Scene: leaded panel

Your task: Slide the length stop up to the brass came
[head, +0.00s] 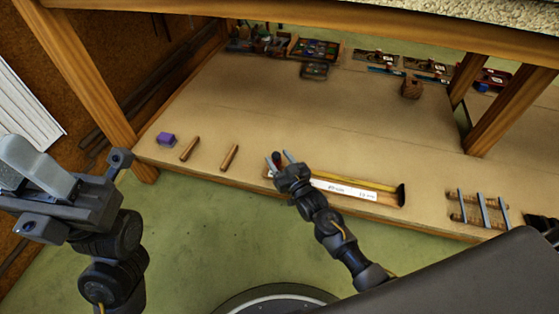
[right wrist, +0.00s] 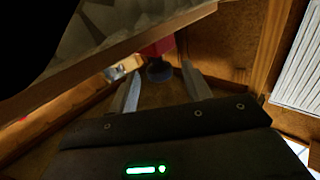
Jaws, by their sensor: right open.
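A measuring board on the bench carries a white scale strip (head: 345,189) and a long yellow strip, which looks like the brass came (head: 345,182), ending at a black block (head: 401,195). A small red piece with a dark knob, apparently the length stop (head: 276,159), is at the board's left end. My right gripper (head: 281,158) is open there, with a finger on either side of the stop. In the right wrist view the red stop (right wrist: 158,58) shows between and beyond the fingertips; contact cannot be told. My left gripper (head: 35,165) is at the left, away from the board; its jaw state is unclear.
A purple block (head: 166,139) and two wooden rods (head: 189,148) (head: 229,157) lie left of the board. A rack with metal strips (head: 482,210) stands at the right. Tool trays (head: 314,49) line the back. Wooden posts (head: 513,108) rise from the bench. The bench middle is clear.

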